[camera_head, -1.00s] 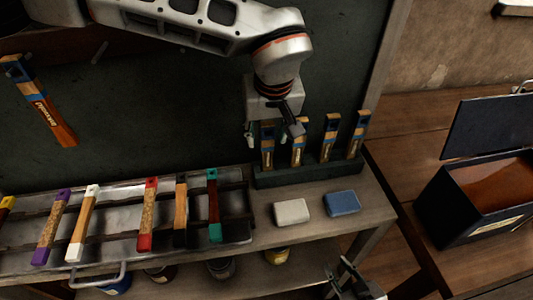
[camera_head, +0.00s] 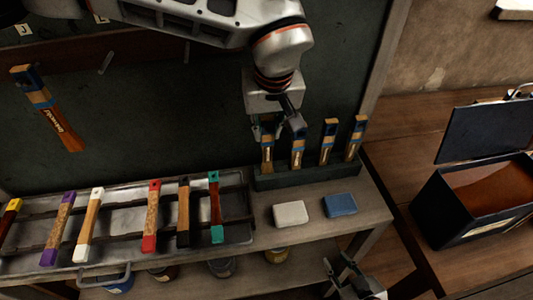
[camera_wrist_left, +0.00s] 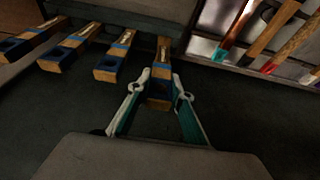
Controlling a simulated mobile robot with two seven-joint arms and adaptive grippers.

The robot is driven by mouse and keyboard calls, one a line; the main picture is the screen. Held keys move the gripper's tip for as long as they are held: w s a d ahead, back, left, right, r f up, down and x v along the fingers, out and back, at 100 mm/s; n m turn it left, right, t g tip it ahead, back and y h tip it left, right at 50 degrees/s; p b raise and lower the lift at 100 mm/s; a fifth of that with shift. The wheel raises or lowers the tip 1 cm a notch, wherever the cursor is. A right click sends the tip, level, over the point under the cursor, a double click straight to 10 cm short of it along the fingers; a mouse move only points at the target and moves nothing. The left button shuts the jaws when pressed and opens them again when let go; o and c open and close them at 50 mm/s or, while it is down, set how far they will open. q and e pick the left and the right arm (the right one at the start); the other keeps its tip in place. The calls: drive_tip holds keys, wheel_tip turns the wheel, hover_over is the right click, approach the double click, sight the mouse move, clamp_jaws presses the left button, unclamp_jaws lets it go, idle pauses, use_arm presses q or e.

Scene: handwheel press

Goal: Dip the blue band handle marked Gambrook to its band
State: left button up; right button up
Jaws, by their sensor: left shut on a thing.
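Several wooden handles with blue bands and dark ends stand upright in a dark rack (camera_head: 310,176); their lettering is too small to read. My left gripper (camera_head: 268,130) is shut on the leftmost handle (camera_head: 267,156), near its upper end. That handle (camera_wrist_left: 160,88) also shows between the two fingers (camera_wrist_left: 158,92) in the left wrist view, its lower end at the rack. Another blue-banded handle (camera_head: 47,108) hangs on the board at the left; its label is unclear. An open dark box (camera_head: 440,215) of brown liquid (camera_head: 490,188) stands at the right. My right gripper (camera_head: 338,268) is open and empty at the bottom edge.
A metal tray (camera_head: 120,200) holds several handles with other colours. A white block (camera_head: 290,213) and a blue block (camera_head: 340,205) lie in front of the rack. The box's raised lid (camera_head: 487,130) stands behind its opening. Cans sit on the shelf below.

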sight(267, 117)
use_arm(q)
drive_tip(key=shift+r+p, duration=1.6)
drive_tip(key=shift+r, duration=0.65)
